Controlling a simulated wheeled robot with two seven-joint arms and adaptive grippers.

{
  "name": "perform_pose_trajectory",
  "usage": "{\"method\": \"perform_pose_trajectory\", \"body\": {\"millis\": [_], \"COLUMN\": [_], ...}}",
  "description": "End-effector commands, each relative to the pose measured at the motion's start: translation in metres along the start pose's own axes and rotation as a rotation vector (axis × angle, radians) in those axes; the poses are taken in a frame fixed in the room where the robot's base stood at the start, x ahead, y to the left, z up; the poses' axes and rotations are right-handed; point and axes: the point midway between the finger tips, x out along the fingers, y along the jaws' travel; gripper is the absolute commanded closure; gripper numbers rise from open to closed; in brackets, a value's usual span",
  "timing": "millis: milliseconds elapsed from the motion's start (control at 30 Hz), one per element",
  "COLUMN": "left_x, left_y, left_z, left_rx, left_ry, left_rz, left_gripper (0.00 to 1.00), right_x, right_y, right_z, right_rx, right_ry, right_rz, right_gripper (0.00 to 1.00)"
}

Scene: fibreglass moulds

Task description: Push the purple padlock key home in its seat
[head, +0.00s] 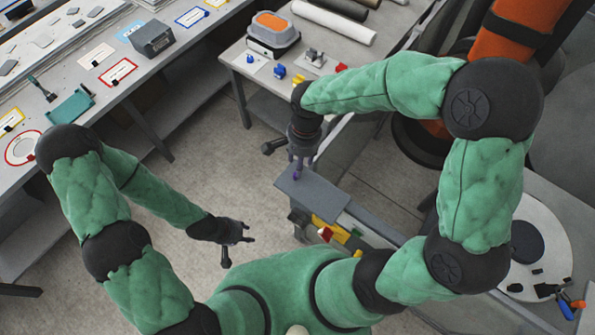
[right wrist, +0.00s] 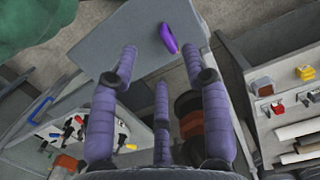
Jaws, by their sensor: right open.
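The purple padlock key (right wrist: 168,38) lies on a flat grey panel (right wrist: 115,35) in the right wrist view, beyond my fingertips. In the head view a small purple bit of the key (head: 296,175) shows just under my right gripper (head: 301,166), over the panel (head: 318,200). My right gripper also fills the lower middle of the right wrist view (right wrist: 162,62); its fingers are spread with nothing between them. Its contact with the key cannot be told. The key's seat cannot be made out. My left gripper (head: 248,233) hangs over the floor, fingers apart and empty.
A yellow block (head: 331,229) and a red piece (head: 325,234) lie beside the panel. A workbench with a grey box (head: 152,38) stands at the left. A back table holds an orange-topped container (head: 272,25) and rolls (head: 334,22). A round white table (head: 552,225) stands right.

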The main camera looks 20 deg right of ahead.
Motion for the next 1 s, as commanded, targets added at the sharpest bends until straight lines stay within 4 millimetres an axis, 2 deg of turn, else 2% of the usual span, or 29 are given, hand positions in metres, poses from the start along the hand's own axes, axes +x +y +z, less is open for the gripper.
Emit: {"method": "perform_pose_trajectory", "body": {"millis": [167,567,900,1000], "left_x": [-0.001,-0.003,-0.013,-0.013], "left_y": [0.001,0.001,0.004,0.005], "left_z": [0.000,0.000,0.000,0.001], "left_rx": [0.000,0.000,0.000,0.000], "left_ry": [0.000,0.000,0.000,0.000], "left_rz": [0.000,0.000,0.000,0.000], "left_gripper": [0.60,0.60,0.60,0.60], "right_x": [0.016,0.021,0.062,0.068], "right_y": [0.000,0.000,-0.004,-0.004], "right_z": [0.000,-0.001,-0.008,-0.008], "right_rx": [-0.001,0.000,0.001,0.000], "right_ry": [0.000,-0.001,-0.001,0.000], "right_rz": [0.000,0.001,0.001,0.000], "right_gripper": [0.52,0.52,0.52,0.52]}}
